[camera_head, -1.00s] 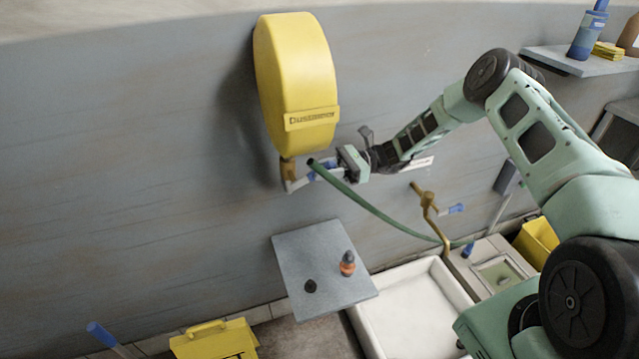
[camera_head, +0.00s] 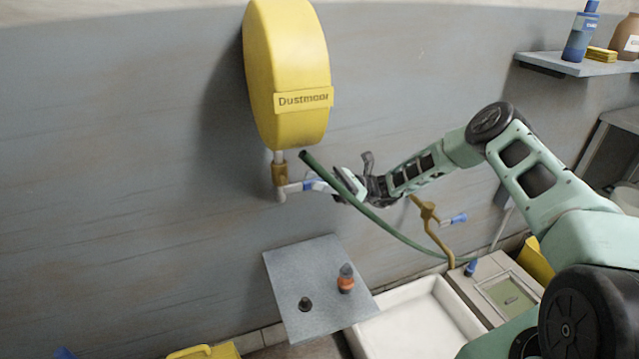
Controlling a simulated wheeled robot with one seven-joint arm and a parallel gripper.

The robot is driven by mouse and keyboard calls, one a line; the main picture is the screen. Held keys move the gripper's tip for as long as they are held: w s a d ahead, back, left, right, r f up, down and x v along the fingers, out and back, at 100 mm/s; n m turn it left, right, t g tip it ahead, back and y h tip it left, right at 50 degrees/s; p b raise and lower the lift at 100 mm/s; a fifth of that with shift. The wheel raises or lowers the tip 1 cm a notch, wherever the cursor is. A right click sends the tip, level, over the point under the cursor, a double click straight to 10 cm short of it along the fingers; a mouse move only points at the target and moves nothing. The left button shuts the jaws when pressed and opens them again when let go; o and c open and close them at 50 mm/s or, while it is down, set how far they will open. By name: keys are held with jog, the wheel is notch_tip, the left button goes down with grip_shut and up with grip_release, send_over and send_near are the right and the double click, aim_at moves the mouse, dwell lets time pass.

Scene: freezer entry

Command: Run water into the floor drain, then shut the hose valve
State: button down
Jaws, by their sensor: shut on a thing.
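My gripper (camera_head: 345,184) is in front of the wall, below and right of the yellow Dustmoor reel. It is shut on the green hose (camera_head: 399,233), close to its free end, which points up and left. No water shows at that end. The hose runs down right toward the brass tap (camera_head: 428,212), which has a blue lever (camera_head: 455,218). A second brass fitting (camera_head: 279,174) under the reel has a white pipe and a blue part behind the hose end. I cannot pick out the floor drain for sure; a framed green recess (camera_head: 511,296) lies at the lower right.
The yellow reel (camera_head: 289,70) juts from the wall. A grey board (camera_head: 297,263) with an orange-and-dark bottle (camera_head: 346,280) and a dark knob (camera_head: 305,304) stands below. A white basin (camera_head: 415,325) is beside it. A wall shelf (camera_head: 580,64) holds bottles at upper right.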

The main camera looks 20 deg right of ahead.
jog(key=c, duration=1.4)
grip_release()
jog(key=shift+d+f, duration=0.1)
jog(key=b+v, duration=0.5)
jog(key=v, duration=1.2)
jog(key=shift+b, duration=0.4)
jog(key=shift+d+f, duration=0.1)
jog(key=shift+d, duration=0.05)
